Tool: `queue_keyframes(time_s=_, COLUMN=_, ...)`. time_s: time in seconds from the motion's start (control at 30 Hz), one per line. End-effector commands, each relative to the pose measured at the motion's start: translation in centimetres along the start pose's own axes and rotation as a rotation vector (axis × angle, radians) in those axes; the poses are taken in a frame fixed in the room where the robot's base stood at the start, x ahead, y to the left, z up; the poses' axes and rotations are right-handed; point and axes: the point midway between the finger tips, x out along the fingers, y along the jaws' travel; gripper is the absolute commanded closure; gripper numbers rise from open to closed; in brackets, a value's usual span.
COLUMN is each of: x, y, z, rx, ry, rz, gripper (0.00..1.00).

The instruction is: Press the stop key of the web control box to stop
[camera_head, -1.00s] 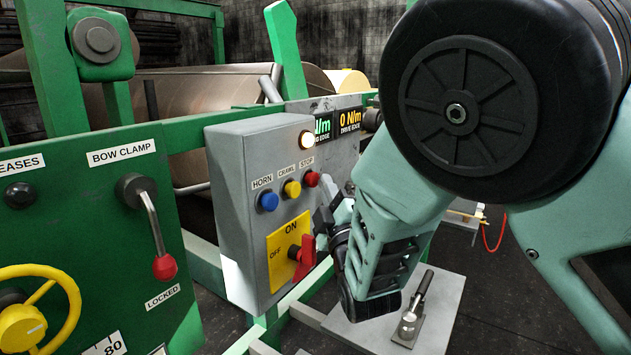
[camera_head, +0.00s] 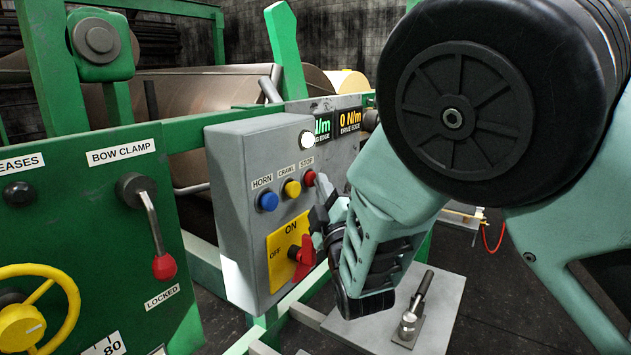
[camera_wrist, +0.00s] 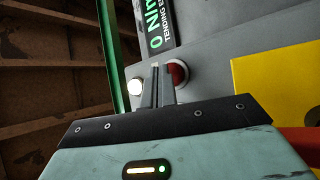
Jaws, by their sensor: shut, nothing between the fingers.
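The grey web control box (camera_head: 232,190) stands in the middle of the head view. Its red stop key (camera_head: 309,178) is the rightmost of three buttons, under the STOP label. My gripper (camera_head: 319,207) is shut and empty, close in front of the box, just below the stop key. In the wrist view the stop key (camera_wrist: 179,73) shows right beside the shut fingertips (camera_wrist: 157,68), partly hidden by the right finger. I cannot tell whether the fingers touch it. A lamp (camera_head: 307,140) above the buttons glows white; it also shows in the wrist view (camera_wrist: 136,87), left of the fingers.
The blue horn button (camera_head: 268,201) and yellow crawl button (camera_head: 292,188) sit left of the stop key. Below is a yellow plate (camera_head: 280,240) with a red rotary switch (camera_head: 303,254). A green panel (camera_head: 90,230) with a clamp lever stands left.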

Motion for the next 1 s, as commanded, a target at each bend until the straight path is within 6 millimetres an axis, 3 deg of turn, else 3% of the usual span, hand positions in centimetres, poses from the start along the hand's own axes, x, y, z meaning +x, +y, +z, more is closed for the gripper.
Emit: queue_keyframes(time_s=1.0, x=-1.3, y=0.9, z=0.9, rx=0.001, ry=0.001, rz=0.000, gripper=1.00)
